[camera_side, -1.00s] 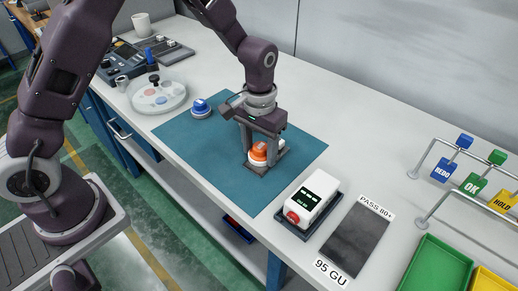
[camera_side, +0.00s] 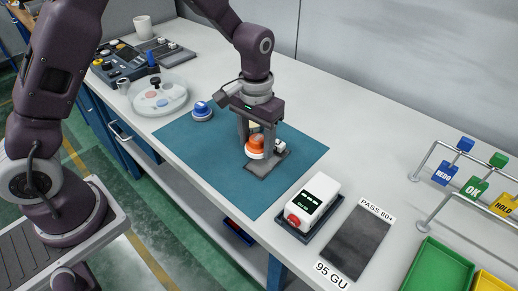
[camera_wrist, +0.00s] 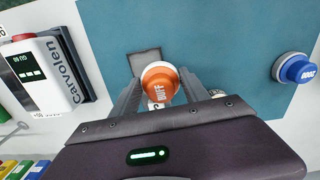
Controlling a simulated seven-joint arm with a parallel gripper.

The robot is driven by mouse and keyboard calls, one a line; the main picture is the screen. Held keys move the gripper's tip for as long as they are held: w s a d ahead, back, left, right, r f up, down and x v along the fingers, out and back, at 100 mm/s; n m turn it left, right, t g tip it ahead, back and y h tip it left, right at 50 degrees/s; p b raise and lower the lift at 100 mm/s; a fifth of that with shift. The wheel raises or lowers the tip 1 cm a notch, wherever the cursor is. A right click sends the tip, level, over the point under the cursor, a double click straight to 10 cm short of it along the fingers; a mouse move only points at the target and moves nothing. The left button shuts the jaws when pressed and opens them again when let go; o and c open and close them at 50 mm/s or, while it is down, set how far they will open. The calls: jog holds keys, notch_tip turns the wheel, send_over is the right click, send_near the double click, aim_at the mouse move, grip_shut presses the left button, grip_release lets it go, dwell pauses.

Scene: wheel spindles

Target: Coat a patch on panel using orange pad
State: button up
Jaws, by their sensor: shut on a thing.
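The orange pad (camera_side: 256,147), a round knob-like block with a white band, is between the fingers of my gripper (camera_side: 257,142), which is shut on it. The grey square panel (camera_side: 264,166) lies on the teal mat below the pad. It shows partly in the wrist view (camera_wrist: 145,61), beyond the pad. The pad looks slightly above the panel; its underside and any contact are hidden. The panel's surface under the pad is partly hidden.
A blue pad (camera_side: 202,111) stands on the teal mat (camera_side: 205,143). A white meter (camera_side: 311,202) sits in a dark cradle, beside a dark sample plate (camera_side: 356,240). A round tray (camera_side: 158,97) is at the left. Sign rails and green and yellow bins stand at the right.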

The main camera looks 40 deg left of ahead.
jog(key=shift+r, duration=2.65)
